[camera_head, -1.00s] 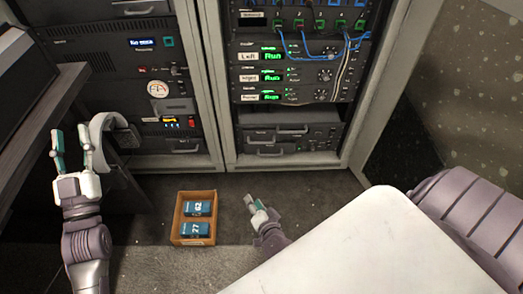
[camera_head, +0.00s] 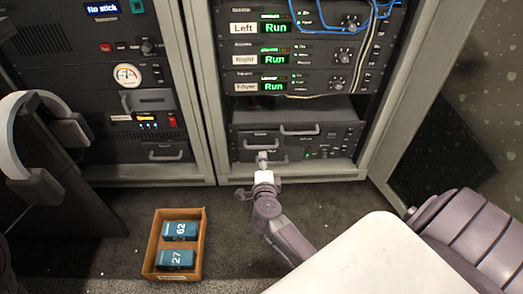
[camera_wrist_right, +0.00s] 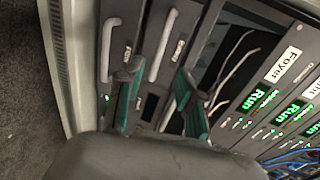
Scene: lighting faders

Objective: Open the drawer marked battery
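In the right wrist view the rack appears turned sideways, with two handles (camera_wrist_right: 163,46) (camera_wrist_right: 109,50) and small labels I cannot read, so I cannot tell which drawer is marked battery. Both drawers look shut. My right gripper (camera_head: 262,158) is in front of the lower drawer front; in the wrist view its fingers (camera_wrist_right: 158,94) are apart with nothing held between them. Contact with a handle cannot be told. My left gripper is out of view.
An open box (camera_head: 152,257) with two blue packs numbered 62 and 27 stands on the floor. Run displays (camera_head: 275,58) and blue cables are above the drawers. Headphones (camera_head: 14,135) hang at the left. A pale flat panel (camera_head: 390,262) fills the lower right.

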